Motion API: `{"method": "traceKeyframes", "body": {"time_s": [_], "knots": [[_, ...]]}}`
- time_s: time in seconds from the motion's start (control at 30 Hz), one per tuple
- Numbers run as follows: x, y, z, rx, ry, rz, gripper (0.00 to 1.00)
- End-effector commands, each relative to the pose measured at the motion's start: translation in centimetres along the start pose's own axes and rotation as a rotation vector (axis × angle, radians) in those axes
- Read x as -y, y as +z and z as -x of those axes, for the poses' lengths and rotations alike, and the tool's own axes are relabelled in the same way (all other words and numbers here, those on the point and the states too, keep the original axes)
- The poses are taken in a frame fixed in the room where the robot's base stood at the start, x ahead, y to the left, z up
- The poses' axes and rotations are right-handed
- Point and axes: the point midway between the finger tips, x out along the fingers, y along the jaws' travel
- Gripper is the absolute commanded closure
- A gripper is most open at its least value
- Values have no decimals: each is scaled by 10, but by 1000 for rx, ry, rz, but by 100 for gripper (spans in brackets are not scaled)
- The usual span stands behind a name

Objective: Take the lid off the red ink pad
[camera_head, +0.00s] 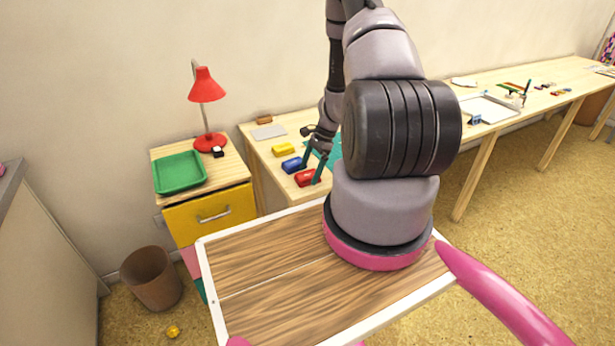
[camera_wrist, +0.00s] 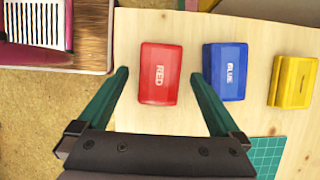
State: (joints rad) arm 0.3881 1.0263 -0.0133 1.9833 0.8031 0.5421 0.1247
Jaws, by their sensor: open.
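The red ink pad (camera_wrist: 160,75) lies on the wooden table with its lid on, the word RED on top. It also shows in the head view (camera_head: 305,178) near the table's front edge. My gripper (camera_wrist: 158,78) is open, with its green fingers apart on the left and right of the red pad. The right finger is in the gap between the red pad and the blue pad. I cannot tell how high the fingertips are over the table.
The blue ink pad (camera_wrist: 225,72) sits close right of the red one, and the yellow pad (camera_wrist: 292,82) is farther right. A green cutting mat (camera_wrist: 266,155) lies nearby. A grey flat piece (camera_head: 268,132) and a brown block (camera_head: 264,119) lie at the back.

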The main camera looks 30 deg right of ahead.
Motion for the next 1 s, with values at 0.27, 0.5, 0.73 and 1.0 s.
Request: {"method": "traceKeyframes", "body": {"time_s": [0.27,0.5,0.73,1.0], "knots": [[0,0,0,0,0,0,65],[0,0,1,0,0,0,88],[0,4,10,-2,0,2,88],[1,23,57,-3,-3,4,88]]}}
